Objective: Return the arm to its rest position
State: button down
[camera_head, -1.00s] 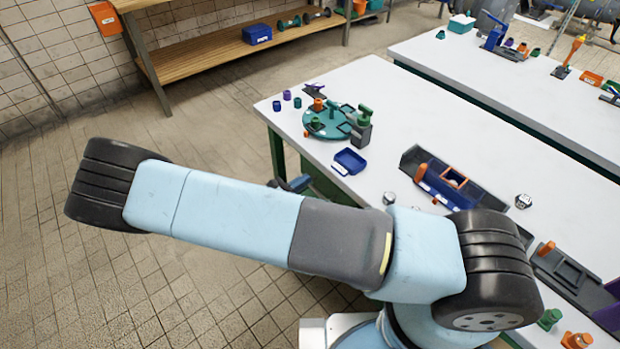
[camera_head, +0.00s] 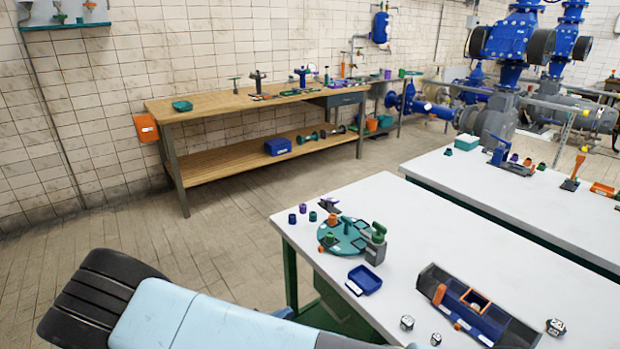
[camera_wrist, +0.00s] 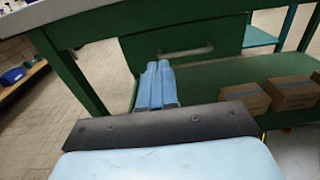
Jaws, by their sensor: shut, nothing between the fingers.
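My gripper (camera_wrist: 160,68) shows in the wrist view with its two blue fingers side by side, closed and empty. It hangs below the edge of the white table (camera_wrist: 85,14), facing the table's green drawer front (camera_wrist: 205,38) and lower shelf. Whether it touches the green frame I cannot tell. In the head view my arm crosses the bottom left, in front of the near white table (camera_head: 420,215), and its lower part is cut off. In that view the fingers are out of sight; only a blue sliver shows beside the table's left edge.
Cardboard boxes (camera_wrist: 290,92) sit on the green lower shelf. The near table holds a teal round plate (camera_head: 343,238), a blue tray (camera_head: 364,280) and a dark bin (camera_head: 480,308). A wooden bench (camera_head: 240,103) stands along the wall. The tiled floor at left is open.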

jog(key=w+d+r+m+g+y, duration=0.1)
jog(key=d+r+m+g+y, duration=0.35)
jog(key=r, duration=0.55)
jog(key=w+d+r+m+g+y, duration=0.1)
jog(key=d+r+m+g, duration=0.2)
jog(key=d+r+m, duration=0.45)
jog(key=w+d+r+m+g+y, duration=0.1)
jog(key=d+r+m+g+y, duration=0.25)
jog(key=d+r, duration=0.6)
jog(key=s+d+r+m+t+y, duration=0.2)
jog(key=s+d+r+m, duration=0.3)
jog(key=s+r, duration=0.3)
jog(key=s+d+r+m+t+y, duration=0.3)
jog(key=s+d+r+m, duration=0.2)
jog(key=r, duration=0.8)
jog(key=shift+s+d+t, duration=0.4)
jog(key=shift+s+d, duration=0.05)
jog(key=shift+s, duration=1.45)
